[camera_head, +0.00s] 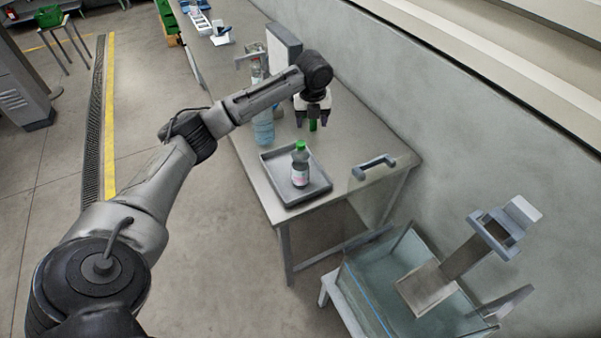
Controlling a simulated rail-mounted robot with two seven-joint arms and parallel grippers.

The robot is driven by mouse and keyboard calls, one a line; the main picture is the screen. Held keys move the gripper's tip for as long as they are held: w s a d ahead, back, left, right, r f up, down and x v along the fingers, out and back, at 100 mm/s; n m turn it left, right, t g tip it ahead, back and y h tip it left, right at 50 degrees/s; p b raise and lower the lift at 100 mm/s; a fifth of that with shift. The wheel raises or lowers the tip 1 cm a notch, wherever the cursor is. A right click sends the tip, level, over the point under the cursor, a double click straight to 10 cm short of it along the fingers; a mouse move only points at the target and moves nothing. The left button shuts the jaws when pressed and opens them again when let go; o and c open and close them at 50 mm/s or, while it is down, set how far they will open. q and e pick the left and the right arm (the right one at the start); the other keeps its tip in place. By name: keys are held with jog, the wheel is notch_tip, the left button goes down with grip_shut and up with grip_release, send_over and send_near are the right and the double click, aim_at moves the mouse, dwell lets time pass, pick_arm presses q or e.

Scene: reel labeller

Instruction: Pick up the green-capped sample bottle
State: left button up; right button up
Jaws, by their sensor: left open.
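The sample bottle (300,172) has a green cap, a dark body and a pale label. It stands upright on a grey tray (270,162) near the front end of the table. My left gripper (313,119) points down, open, behind the bottle and slightly to its right in the picture, apart from it. A small green thing (313,126) shows between or behind its fingers; I cannot tell what it is. My right gripper is not in view.
A clear bluish bottle (264,128) stands left of my gripper on the table (343,150), partly behind my arm. A grey handle-like object (373,166) lies right of the tray. A glass tank (370,278) stands at lower right; a wall runs along the right.

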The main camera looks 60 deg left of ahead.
aim_at(301, 143)
pick_arm(q)
jog(key=shift+m+g+h, duration=0.3)
jog(key=shift+m+h, duration=0.2)
jog(key=shift+m, duration=0.3)
jog(key=a+f, duration=0.1)
jog(key=f, duration=0.3)
jog(key=s+a+f, duration=0.1)
jog(key=f, duration=0.3)
jog(key=a+f, duration=0.1)
jog(key=f, duration=0.4)
jog(key=shift+s+a, duration=0.15)
jog(key=shift+a, duration=0.2)
jog(key=shift+c, duration=0.2)
grip_shut()
